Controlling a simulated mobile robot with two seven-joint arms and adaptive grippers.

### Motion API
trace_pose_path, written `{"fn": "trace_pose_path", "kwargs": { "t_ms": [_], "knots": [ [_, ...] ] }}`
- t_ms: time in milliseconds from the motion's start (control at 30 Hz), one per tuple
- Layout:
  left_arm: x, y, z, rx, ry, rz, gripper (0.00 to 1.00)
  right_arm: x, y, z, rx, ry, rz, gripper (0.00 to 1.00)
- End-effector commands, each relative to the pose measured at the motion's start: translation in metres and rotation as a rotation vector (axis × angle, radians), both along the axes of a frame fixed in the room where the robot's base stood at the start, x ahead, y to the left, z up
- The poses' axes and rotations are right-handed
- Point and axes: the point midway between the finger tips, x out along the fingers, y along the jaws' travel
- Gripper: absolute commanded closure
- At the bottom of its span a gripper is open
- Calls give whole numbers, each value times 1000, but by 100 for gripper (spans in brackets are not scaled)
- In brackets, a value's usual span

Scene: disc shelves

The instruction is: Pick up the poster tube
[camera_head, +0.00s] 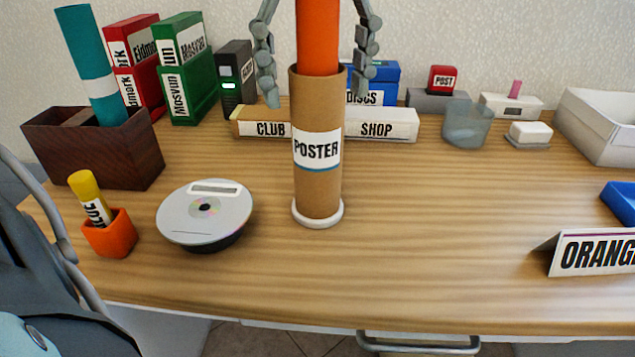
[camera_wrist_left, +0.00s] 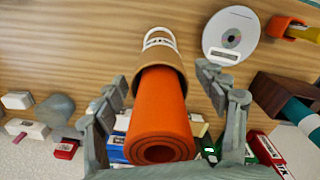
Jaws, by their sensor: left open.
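The poster tube (camera_head: 318,186) is a brown cardboard cylinder with a white POSTER label, standing upright on a white round base. A rolled orange poster (camera_head: 318,40) sticks up out of its top. My left gripper (camera_head: 316,97) is open, pointing down, with one finger on each side of the tube's upper end. In the left wrist view the orange roll (camera_wrist_left: 158,112) and the tube's rim (camera_wrist_left: 152,54) lie between the spread fingers, with gaps visible on both sides. My right gripper is in neither view.
Close behind the tube lies a CLUB SHOP sign (camera_head: 380,125). To the left are a silver disc (camera_head: 178,210), an orange glue holder (camera_head: 110,238) and a dark box (camera_head: 140,155) with a teal roll (camera_head: 90,60). An ORANGE sign (camera_head: 600,254) stands right; the table between is clear.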

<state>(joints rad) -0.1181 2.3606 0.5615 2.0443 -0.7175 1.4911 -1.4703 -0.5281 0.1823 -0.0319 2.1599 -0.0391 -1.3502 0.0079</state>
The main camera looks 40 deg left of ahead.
Motion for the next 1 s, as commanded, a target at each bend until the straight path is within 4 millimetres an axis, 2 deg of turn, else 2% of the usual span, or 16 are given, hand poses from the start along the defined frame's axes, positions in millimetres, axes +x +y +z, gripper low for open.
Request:
{"fn": "trace_pose_path", "kwargs": {
  "t_ms": [233,800,1000],
  "knots": [
    [0,0,-2,-1,-1,1,29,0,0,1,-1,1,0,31],
    [0,0,-1,-1,0,0,100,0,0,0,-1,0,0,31],
    [0,0,-1,-1,-2,0,100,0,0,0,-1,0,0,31]
  ]
}}
